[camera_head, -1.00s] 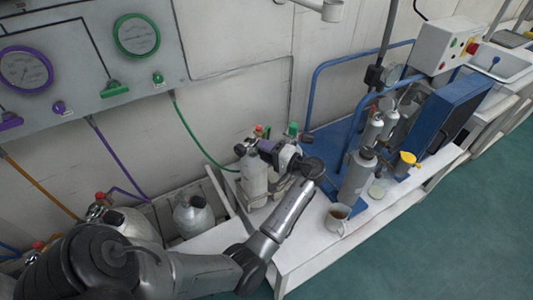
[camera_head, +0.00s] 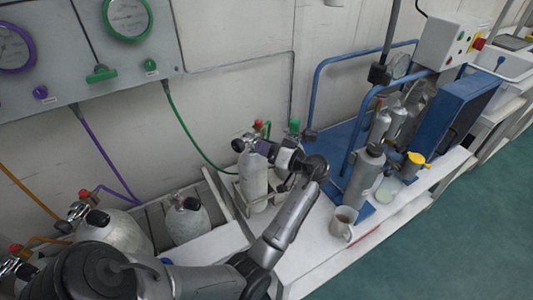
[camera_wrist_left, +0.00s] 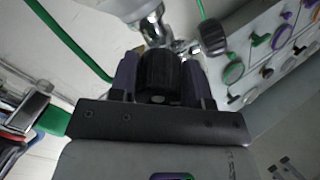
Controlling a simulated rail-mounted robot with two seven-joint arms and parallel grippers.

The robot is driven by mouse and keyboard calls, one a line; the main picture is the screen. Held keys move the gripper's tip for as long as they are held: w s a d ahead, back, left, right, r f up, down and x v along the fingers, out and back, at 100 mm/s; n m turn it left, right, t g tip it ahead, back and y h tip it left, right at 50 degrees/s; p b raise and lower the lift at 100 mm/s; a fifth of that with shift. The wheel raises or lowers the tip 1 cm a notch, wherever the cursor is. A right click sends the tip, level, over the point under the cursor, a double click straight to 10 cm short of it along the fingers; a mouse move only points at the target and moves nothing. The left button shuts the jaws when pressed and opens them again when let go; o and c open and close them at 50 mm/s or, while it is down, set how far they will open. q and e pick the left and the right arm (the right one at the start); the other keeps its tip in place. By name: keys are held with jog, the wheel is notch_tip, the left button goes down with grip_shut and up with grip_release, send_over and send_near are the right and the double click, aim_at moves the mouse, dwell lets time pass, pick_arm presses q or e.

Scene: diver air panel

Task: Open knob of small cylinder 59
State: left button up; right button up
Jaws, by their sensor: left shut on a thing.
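A small pale grey cylinder (camera_head: 253,180) stands upright in a rack in the middle of the head view. I cannot read its number. My left gripper (camera_head: 252,146) is at its valve on top, with the arm coming in from the lower left. In the left wrist view, its two purple fingers (camera_wrist_left: 160,82) are shut on a ribbed black knob (camera_wrist_left: 159,70), one on each side. A metal valve (camera_wrist_left: 152,25) shows just beyond the knob. The knob's turn position cannot be told. My right gripper is not in view.
A green hose (camera_head: 190,130) runs from the wall panel (camera_head: 165,75) down behind the cylinder. A mug (camera_head: 341,221) and a grey bottle (camera_head: 364,178) stand on the bench further right.

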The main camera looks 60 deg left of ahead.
pick_arm(q)
jog(key=shift+f+n+b, duration=0.1)
jog(key=shift+n+b, duration=0.6)
jog(key=o, duration=0.9)
jog(key=shift+o, duration=0.2)
jog(key=shift+w+d, duration=0.3)
jog(key=shift+d, duration=0.2)
jog(key=p+v, duration=0.3)
jog(key=v, duration=0.9)
jog(key=shift+w+d, duration=0.15)
jog(key=shift+d, duration=0.2)
